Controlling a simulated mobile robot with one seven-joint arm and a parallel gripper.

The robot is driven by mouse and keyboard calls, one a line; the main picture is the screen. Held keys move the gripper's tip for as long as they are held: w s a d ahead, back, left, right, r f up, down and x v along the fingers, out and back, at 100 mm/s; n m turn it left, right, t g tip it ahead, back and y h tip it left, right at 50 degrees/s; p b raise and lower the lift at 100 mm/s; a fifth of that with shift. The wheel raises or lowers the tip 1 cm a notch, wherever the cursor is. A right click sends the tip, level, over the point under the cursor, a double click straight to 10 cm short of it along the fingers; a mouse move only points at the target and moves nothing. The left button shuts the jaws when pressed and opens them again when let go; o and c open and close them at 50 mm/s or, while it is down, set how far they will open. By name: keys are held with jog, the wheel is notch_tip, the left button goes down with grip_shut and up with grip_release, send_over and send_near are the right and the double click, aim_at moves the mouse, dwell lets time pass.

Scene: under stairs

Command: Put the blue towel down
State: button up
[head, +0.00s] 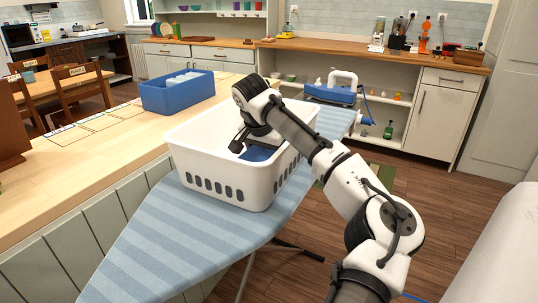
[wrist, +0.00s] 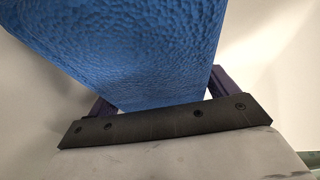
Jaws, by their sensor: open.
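The blue towel (head: 259,153) lies inside the white laundry basket (head: 222,188), mostly hidden by the basket wall and my gripper. My gripper (head: 243,145) reaches down into the basket, its jaws apart. In the wrist view the textured blue towel (wrist: 140,45) sits between the two dark fingers and covers much of the upper picture. The pale basket surface shows around it. I cannot tell whether the fingers touch the towel.
The basket stands on a blue striped ironing board (head: 170,245). A blue and white iron (head: 335,92) is at its far end. A blue bin (head: 178,92) holding pale items stands on the wooden counter (head: 95,140) at left. The board's near end is clear.

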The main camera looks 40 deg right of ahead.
jog(key=v, duration=1.2)
jog(key=shift+s+b, duration=0.1)
jog(key=shift+b, duration=0.25)
